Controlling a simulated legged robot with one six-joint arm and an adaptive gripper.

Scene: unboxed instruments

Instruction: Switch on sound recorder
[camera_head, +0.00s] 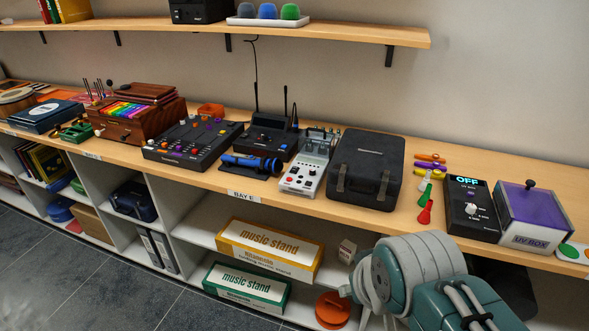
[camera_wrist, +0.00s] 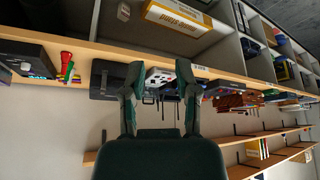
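A light grey device with knobs, a red button and sockets on top (camera_head: 310,162), probably the sound recorder, stands on the long shelf near the BAY E label. No name is readable on it. It also shows in the wrist view (camera_wrist: 160,78), which is upside down, between and beyond my fingers. My gripper (camera_wrist: 156,68) is open and empty, its two dark green fingers spread apart. It is away from the device and touches nothing I can see. In the head view my arm fills the lower right, and the fingers cannot be made out there.
A dark case (camera_head: 366,170) stands right of the device. A blue microphone (camera_head: 251,164) and a black mixer (camera_head: 193,143) are on its left. Farther right are coloured shakers, a black box reading OFF (camera_head: 471,209) and a purple UV BOX (camera_head: 534,212). An upper shelf (camera_head: 330,30) hangs above.

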